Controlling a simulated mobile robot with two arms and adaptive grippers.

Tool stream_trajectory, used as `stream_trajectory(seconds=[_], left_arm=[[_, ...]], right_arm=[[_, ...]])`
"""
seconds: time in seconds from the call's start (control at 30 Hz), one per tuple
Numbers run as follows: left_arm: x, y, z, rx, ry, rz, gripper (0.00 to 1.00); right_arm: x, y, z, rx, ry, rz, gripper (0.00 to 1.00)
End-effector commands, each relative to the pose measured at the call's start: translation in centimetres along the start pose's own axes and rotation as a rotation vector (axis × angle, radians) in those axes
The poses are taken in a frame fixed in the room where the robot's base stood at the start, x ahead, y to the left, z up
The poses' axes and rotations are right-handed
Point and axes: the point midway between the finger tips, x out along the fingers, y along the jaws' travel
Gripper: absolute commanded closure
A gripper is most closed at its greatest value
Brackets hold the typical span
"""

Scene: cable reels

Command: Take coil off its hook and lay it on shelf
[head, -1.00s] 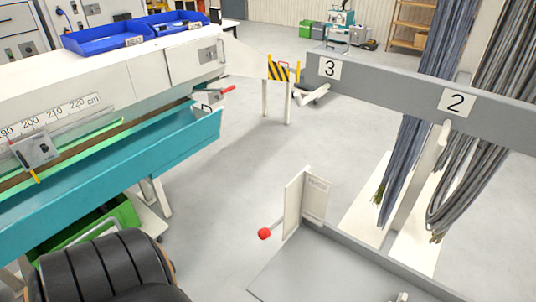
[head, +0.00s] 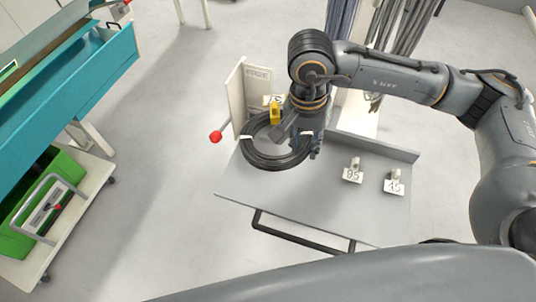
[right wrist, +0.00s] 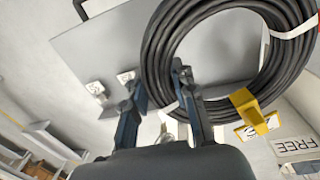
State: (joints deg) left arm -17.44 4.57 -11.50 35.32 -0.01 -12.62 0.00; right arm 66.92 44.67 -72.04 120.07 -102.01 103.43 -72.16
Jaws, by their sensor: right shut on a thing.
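My right gripper (head: 307,140) is at the coil's right side. In the right wrist view its fingers (right wrist: 158,78) are shut on the lower left of the coil (right wrist: 155,50), and the coil hides part of the shelf (right wrist: 100,45). I cannot tell whether the coil touches the shelf. My left gripper is not in view.
A white upright panel (head: 240,97) marked FREE stands at the shelf's left back, with a red-knobbed lever (head: 215,137). Two pegs with number cards (head: 353,175) (head: 395,187) stand on the shelf's right. Its front left is bare. Grey cable hanks (head: 405,35) hang behind.

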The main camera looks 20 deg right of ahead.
Motion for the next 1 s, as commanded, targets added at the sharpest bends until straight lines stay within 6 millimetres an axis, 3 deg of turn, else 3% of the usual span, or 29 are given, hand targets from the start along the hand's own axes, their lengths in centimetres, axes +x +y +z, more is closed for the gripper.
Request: stream_trajectory(seconds=[0.4, 0.53, 0.73, 1.0], left_arm=[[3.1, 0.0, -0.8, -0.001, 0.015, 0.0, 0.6], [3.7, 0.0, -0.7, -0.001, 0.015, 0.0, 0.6], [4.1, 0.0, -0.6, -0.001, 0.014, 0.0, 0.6], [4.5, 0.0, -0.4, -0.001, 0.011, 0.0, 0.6]], right_arm=[[5.4, -4.9, -0.8, 1.008, -0.153, 0.129, 1.0], [6.7, -6.0, -0.9, 1.264, -0.213, 0.152, 1.0], [7.7, -7.0, -0.8, 1.483, -0.273, 0.166, 1.0], [8.4, -7.2, -0.8, 1.526, -0.284, 0.168, 1.0]])
